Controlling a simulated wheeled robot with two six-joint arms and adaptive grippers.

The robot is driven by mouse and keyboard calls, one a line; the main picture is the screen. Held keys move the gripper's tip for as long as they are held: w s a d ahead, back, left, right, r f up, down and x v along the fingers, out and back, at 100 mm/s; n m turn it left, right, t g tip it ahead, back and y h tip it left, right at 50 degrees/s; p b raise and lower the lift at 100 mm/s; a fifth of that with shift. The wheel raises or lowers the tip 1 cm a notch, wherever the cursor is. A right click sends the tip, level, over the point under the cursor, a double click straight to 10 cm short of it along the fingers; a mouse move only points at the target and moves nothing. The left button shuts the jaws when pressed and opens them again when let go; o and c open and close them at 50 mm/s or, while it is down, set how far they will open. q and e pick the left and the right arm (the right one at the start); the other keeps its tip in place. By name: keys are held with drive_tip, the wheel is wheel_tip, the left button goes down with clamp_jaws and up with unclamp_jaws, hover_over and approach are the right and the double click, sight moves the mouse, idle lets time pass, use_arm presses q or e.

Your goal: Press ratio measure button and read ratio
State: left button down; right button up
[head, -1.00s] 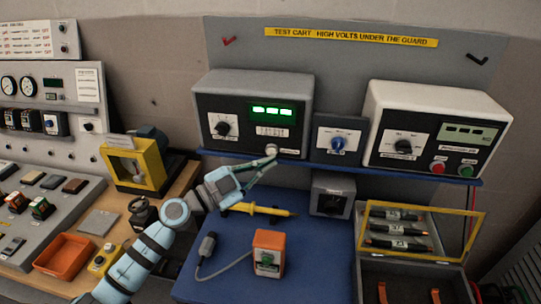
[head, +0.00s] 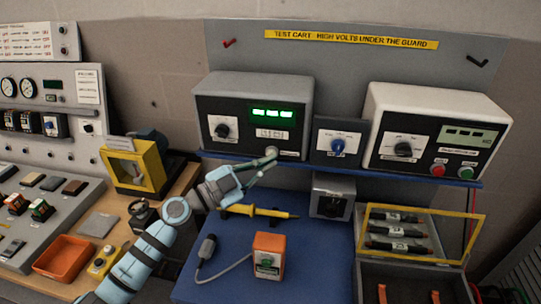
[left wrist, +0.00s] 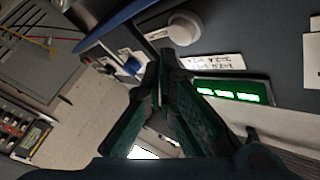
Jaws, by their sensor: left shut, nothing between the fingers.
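The grey meter box with a black front (head: 210,107) stands on the blue shelf at the back. It has a lit green display (head: 272,113), whose digits are too small to read, a selector knob (head: 222,130) and a pale round button (head: 271,152) at its lower edge. My left gripper (head: 274,163) is shut and empty, with its tips just below the button. In the left wrist view the button (left wrist: 185,28) is just beyond the tips (left wrist: 165,58), and the green display (left wrist: 230,94) is to the right. I cannot tell whether the tips touch the button. My right gripper is not in view.
A small blue-knob unit (head: 338,144) and a white box with red and green buttons (head: 437,105) stand to the right on the shelf.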

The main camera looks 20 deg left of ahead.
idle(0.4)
use_arm(q)
drive_tip(key=shift+w+a, duration=0.1)
drive_tip(key=shift+w, duration=0.35)
drive_tip(key=shift+w+a+p, duration=0.1)
drive_tip(key=shift+w+p, duration=0.3)
drive_tip(key=shift+w, duration=0.05)
idle(0.4)
drive_tip(key=shift+s, duration=0.1)
drive_tip(key=shift+s+d+p, duration=0.2)
drive_tip(key=shift+s+p, duration=0.35)
drive_tip(key=shift+s, duration=0.25)
